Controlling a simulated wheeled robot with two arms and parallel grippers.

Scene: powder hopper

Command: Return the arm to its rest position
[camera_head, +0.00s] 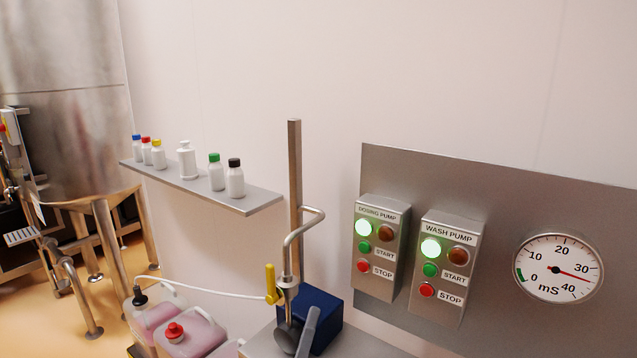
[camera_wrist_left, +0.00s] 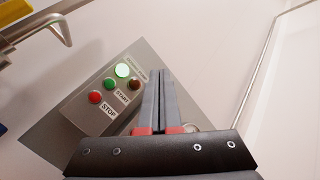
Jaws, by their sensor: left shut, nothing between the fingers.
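My left gripper (camera_head: 314,310) shows at the bottom middle of the head view as a narrow grey finger end, beside the outlet of the steel pipe and in front of a blue box. In the left wrist view its two grey fingers (camera_wrist_left: 160,72) lie together, with red parts at their base and nothing between them. Beyond the fingertips, to the left, is a control box (camera_wrist_left: 105,97) with START and STOP buttons and a lit green lamp. Most of my left arm is outside the head view. My right gripper shows in neither view.
A bent steel pipe with a yellow-handled valve (camera_head: 271,284) stands close to my left gripper. The dosing pump box (camera_head: 381,248), wash pump box (camera_head: 446,265) and mS gauge (camera_head: 558,269) are on the right. A bottle shelf (camera_head: 255,201) and pink-filled canisters (camera_head: 195,343) are left.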

